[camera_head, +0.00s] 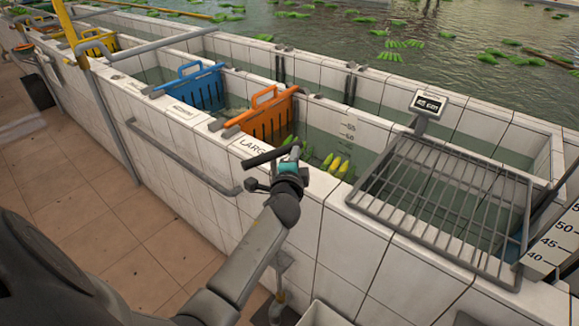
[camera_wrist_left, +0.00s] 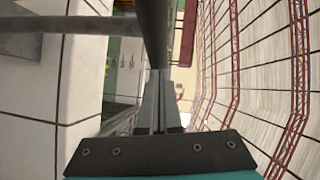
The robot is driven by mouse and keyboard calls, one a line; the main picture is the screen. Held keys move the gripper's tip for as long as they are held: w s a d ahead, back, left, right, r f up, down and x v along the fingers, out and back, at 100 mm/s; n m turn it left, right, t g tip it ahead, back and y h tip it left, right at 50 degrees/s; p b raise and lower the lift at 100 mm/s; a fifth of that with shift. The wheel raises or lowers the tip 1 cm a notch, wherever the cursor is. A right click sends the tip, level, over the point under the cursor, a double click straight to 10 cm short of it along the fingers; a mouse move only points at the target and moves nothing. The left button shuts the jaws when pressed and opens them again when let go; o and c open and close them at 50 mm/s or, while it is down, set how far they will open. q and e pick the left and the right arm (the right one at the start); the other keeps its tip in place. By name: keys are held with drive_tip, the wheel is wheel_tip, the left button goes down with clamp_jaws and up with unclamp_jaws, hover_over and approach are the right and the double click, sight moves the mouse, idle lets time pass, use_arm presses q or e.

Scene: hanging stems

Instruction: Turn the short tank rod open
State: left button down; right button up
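A short dark rod (camera_head: 265,158), which I take as the short tank rod, lies across the tank's front rim by the LARGE label. My left gripper (camera_head: 290,156), with a teal body, is at its right part and hides some of it. In the left wrist view the two fingers (camera_wrist_left: 161,78) are close together at the end of a dark bar (camera_wrist_left: 153,30), and look shut on it. How the rod is mounted is hidden. My right gripper is in neither view.
A grey side rail (camera_head: 170,155) runs along the tank wall (camera_head: 300,225). Yellow and green produce (camera_head: 336,165) floats nearby. A metal rack (camera_head: 440,200) spans the right.

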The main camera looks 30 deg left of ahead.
use_arm(q)
drive_tip(key=shift+w+a, duration=0.45)
drive_tip(key=shift+w, duration=0.2)
drive_tip(key=shift+d, duration=0.1)
idle(0.5)
